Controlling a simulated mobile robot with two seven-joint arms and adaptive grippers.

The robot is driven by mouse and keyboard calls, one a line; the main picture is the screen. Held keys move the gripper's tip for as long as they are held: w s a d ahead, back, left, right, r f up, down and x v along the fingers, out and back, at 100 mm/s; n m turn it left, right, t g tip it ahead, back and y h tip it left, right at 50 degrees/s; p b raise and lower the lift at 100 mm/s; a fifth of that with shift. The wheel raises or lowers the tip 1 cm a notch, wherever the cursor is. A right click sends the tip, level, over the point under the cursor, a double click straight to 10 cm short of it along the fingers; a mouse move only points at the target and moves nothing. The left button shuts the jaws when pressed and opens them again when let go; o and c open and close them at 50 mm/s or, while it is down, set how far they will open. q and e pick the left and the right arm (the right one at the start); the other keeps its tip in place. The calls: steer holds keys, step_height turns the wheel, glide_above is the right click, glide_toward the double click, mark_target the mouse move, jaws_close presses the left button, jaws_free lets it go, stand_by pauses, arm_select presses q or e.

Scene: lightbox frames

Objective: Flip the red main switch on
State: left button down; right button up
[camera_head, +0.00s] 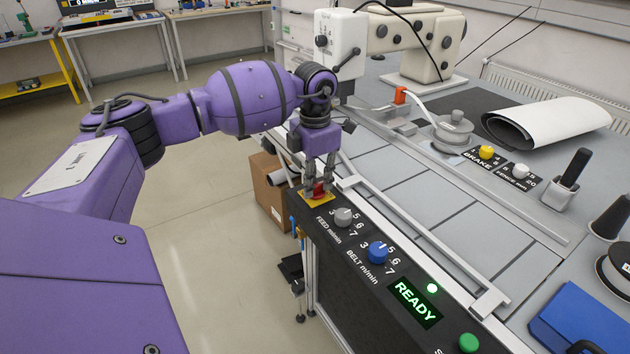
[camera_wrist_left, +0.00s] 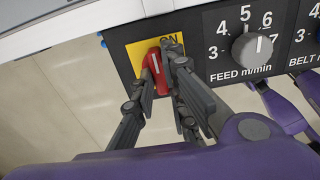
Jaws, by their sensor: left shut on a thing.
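The red main switch (camera_head: 319,190) sits on a yellow plate (camera_head: 309,196) at the far left end of the dark control panel. In the left wrist view the red switch handle (camera_wrist_left: 157,72) stands nearly upright with its white line pointing up, just left of the partly hidden "ON" mark (camera_wrist_left: 168,40). My left gripper (camera_head: 318,183) reaches down over it, with one finger on each side, shut on the handle. The fingers hide part of the switch and plate. The display (camera_head: 415,302) reads READY in green.
The grey FEED knob (camera_head: 343,216) and blue BELT knob (camera_head: 377,252) are close beside the switch. A lit green lamp (camera_head: 432,288) and green button (camera_head: 468,343) are farther along. A metal rail (camera_head: 400,215) runs behind the panel. A cardboard box (camera_head: 270,190) stands on the floor.

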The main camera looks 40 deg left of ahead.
mark_target(315, 185)
arm_select(q)
steer(key=c, duration=1.8)
jaws_free()
steer(key=shift+o, duration=0.2)
steer(key=shift+r, duration=0.25)
step_height(315, 185, up, 12)
steer(key=shift+f, duration=0.25)
